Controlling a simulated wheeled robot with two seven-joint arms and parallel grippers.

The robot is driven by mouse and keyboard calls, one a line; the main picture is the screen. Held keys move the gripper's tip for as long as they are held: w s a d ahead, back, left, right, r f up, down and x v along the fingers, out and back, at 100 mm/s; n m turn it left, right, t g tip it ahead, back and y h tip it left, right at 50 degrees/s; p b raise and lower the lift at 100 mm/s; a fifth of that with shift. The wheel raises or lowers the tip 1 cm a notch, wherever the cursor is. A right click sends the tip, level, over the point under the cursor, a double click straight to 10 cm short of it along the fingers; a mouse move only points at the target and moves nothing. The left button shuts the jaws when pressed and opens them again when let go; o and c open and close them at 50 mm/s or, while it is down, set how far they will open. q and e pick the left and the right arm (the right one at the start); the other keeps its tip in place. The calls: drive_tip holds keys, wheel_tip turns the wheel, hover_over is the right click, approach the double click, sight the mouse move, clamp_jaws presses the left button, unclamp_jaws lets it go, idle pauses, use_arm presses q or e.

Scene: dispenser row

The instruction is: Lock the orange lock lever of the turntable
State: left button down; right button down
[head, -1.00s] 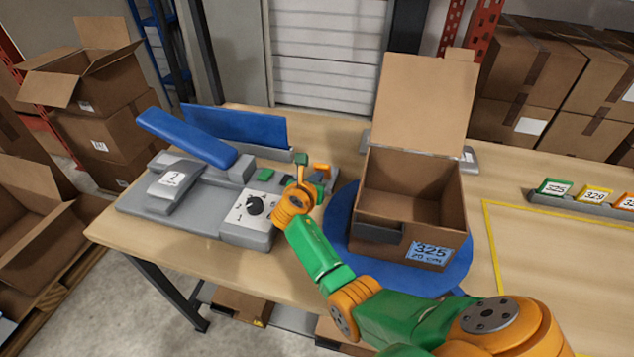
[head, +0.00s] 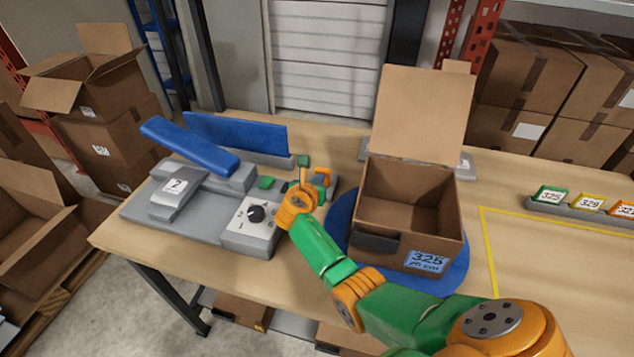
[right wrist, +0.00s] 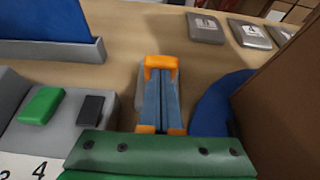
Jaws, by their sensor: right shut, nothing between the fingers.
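The orange lock lever (head: 323,173) stands on a grey base at the left back of the blue turntable (head: 336,226). In the right wrist view the lever (right wrist: 161,62) is an orange crossbar straight ahead of my fingers. My right gripper (right wrist: 161,82) is shut and empty, its two blue-grey fingers side by side, their tips at or just short of the crossbar. I cannot tell whether they touch. In the head view my right gripper (head: 304,163) is beside the lever, its fingers mostly hidden. The turntable edge (right wrist: 208,108) is right of the fingers. My left gripper is not in view.
An open cardboard box (head: 390,258) labelled 325 stands on the turntable. A grey dispenser (head: 200,225) with a dial and blue arm lies left of my gripper. A green button (right wrist: 40,105) and a black one (right wrist: 89,108) are close by. Bare table lies beyond the lever.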

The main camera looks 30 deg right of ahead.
sight(322, 168)
drive_tip(key=shift+w+d+r+p, duration=0.45)
drive_tip(key=shift+w+d+r, duration=0.05)
drive_tip(key=shift+d+r, duration=0.15)
drive_tip(key=shift+w+d, duration=0.45)
drive_tip(key=shift+d, duration=0.05)
drive_tip(key=shift+r, duration=0.1)
drive_tip(key=shift+r+p, duration=0.85)
drive_tip(key=shift+p, duration=0.1)
drive_tip(key=shift+f, duration=0.1)
